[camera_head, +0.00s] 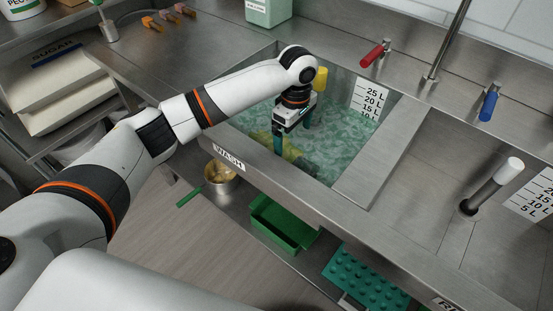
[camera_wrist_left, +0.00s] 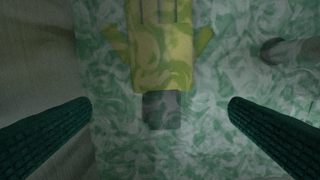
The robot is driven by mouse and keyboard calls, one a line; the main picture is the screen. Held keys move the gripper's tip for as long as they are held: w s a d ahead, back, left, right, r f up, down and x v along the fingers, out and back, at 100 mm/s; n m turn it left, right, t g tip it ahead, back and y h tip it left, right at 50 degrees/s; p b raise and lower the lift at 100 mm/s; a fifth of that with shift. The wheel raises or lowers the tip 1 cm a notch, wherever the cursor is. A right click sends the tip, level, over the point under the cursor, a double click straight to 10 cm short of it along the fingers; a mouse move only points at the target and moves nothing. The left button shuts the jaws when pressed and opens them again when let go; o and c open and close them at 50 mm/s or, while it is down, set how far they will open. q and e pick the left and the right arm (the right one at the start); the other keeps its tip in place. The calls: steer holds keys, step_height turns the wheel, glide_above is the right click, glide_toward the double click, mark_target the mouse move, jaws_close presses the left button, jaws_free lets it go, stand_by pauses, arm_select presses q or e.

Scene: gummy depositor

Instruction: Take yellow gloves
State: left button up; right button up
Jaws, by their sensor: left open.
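The yellow gloves (camera_head: 300,158) lie under the green, cloudy water in the wash sink, partly hidden by my left gripper. In the left wrist view a yellow glove (camera_wrist_left: 162,50) shows at the top middle, with a grey block-like end (camera_wrist_left: 161,110) towards me. My left gripper (camera_head: 291,135) is over the sink with its green fingers pointing down into it. Its two fingers (camera_wrist_left: 160,106) stand wide apart on either side of the grey end, with nothing between them that they touch. My right gripper is not in view.
The wash sink's rim (camera_head: 372,180) surrounds the water. A yellow-topped post (camera_head: 320,79) stands behind my gripper. A red tap handle (camera_head: 372,56) and blue tap handle (camera_head: 488,106) are at the back. A green bin (camera_head: 283,226) and a pot (camera_head: 220,180) sit below the front edge.

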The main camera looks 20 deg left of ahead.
mark_target(290, 159)
arm_select(q)
step_height(290, 159, down, 12)
steer(key=shift+w+a+r, duration=0.15)
stand_by(0.4)
steer(key=shift+c, duration=0.2)
steer(key=c, duration=0.7)
steer(key=shift+r, duration=0.1)
step_height(290, 159, up, 10)
steer(key=shift+f, duration=0.1)
